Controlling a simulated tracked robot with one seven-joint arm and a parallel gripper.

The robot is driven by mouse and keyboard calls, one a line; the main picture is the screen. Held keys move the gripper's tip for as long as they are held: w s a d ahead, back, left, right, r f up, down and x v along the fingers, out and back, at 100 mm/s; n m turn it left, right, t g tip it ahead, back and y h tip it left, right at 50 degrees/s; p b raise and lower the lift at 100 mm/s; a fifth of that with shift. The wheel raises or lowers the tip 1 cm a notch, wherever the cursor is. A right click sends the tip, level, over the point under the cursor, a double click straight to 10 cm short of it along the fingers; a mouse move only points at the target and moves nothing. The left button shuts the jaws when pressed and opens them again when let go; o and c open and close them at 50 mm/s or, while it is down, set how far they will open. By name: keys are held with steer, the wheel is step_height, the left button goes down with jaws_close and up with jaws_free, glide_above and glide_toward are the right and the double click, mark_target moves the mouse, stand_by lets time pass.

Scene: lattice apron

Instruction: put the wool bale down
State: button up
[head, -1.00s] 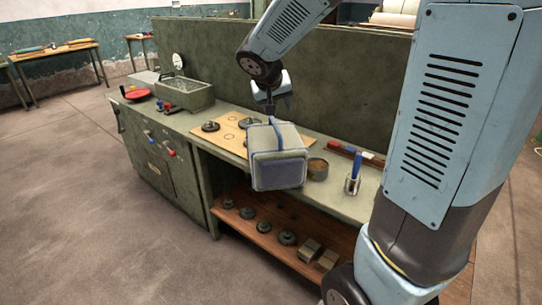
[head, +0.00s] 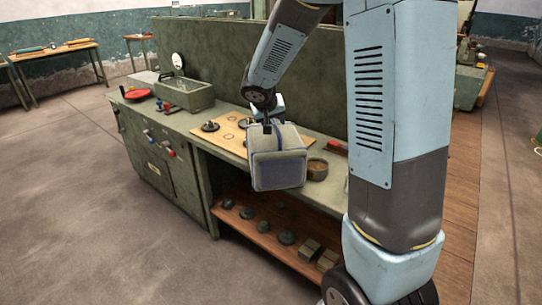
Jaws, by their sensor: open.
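The wool bale (head: 278,170) is a grey-blue block with a darker blue strap over its top. It appears upright, and in the picture it overlaps the bench's front edge. I cannot tell how its underside is supported. My gripper (head: 267,127) is open at the bale's top rear edge, its dark fingers close to the strap. The bale hides part of the fingers, and I cannot tell whether they touch it.
A green bench (head: 212,120) carries a wooden board (head: 232,138) with dark knobbed weights, a round brown tin (head: 317,170), a red dish (head: 137,94) and a metal box (head: 186,95). A lower shelf (head: 262,232) holds several weights and blocks. A tall panel (head: 220,55) stands behind.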

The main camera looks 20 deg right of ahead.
mark_target(274, 124)
steer(key=shift+w+x, duration=0.15)
steer(key=shift+x, duration=1.15)
steer(key=shift+w+x, duration=0.15)
steer(key=shift+x, duration=1.15)
steer(key=shift+a+r, duration=0.15)
steer(key=shift+c, duration=0.3)
jaws_close()
steer(key=shift+r, duration=0.1)
